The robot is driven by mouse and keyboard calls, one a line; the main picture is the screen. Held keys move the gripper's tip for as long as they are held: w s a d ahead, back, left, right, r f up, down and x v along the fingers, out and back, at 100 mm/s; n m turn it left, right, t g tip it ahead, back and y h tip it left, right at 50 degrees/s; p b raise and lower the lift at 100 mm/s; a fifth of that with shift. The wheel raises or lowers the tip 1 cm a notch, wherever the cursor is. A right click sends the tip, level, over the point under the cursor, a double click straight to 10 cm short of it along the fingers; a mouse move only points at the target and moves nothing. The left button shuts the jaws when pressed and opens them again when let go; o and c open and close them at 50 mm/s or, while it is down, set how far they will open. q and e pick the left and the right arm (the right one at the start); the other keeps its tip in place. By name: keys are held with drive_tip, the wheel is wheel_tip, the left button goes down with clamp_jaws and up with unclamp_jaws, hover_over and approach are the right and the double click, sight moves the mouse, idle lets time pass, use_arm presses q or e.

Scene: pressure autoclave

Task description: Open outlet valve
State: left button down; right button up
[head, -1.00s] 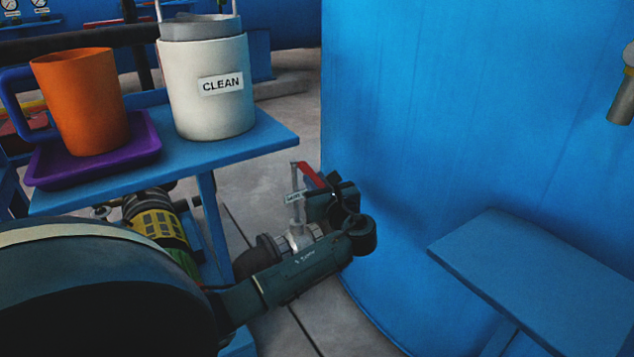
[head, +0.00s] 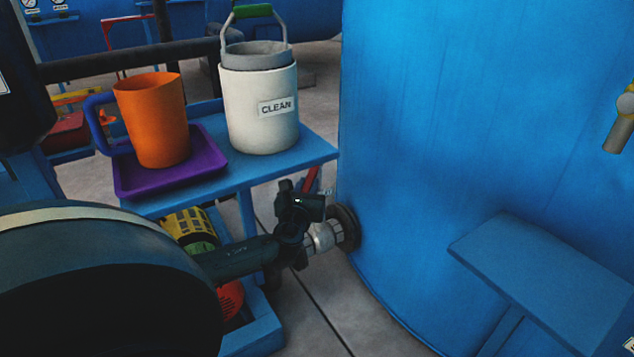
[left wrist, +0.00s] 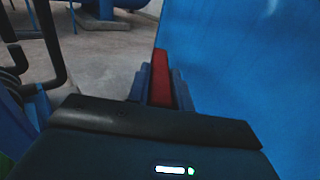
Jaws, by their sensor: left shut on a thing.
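The outlet valve (head: 322,238) sticks out low from the side of the blue tank, with a pale metal body and a dark flange against the tank wall. Its red lever handle (head: 311,180) shows just behind my left gripper (head: 302,203), which partly covers it and the valve. In the left wrist view the red handle (left wrist: 160,80) stands between the two fingers, and my left gripper (left wrist: 158,88) is shut on it. My right gripper is in neither view.
The large blue tank (head: 430,130) fills the right, with a blue shelf (head: 540,270) in front. Left of the valve, a blue table (head: 315,152) bears a white CLEAN container (head: 250,125) and an orange cup (head: 155,125) on a purple tray (head: 125,180).

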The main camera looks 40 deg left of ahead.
use_arm(q)
drive_tip(key=shift+s+a+f+m+t+h+b, duration=0.1)
drive_tip(key=shift+s+a+m+t+h+b, duration=0.25)
drive_tip(key=shift+a+m+h+b, duration=0.45)
drive_tip(key=shift+s+a+r+m+t+h+b, duration=0.1)
drive_tip(key=shift+s+a+m+t+h+b, duration=0.25)
drive_tip(key=shift+a+h+b, duration=0.5)
drive_tip(key=shift+s+a+f+m+t+h+b, duration=0.15)
drive_tip(key=shift+a+m+t+h+b, duration=0.4)
drive_tip(key=shift+h+b, duration=0.6)
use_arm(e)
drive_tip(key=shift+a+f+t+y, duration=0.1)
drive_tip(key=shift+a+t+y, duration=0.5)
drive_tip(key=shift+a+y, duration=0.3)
use_arm(q)
drive_tip(key=c, duration=1.2)
unclamp_jaws()
drive_tip(key=shift+c, duration=0.2)
drive_tip(key=shift+s, duration=0.1)
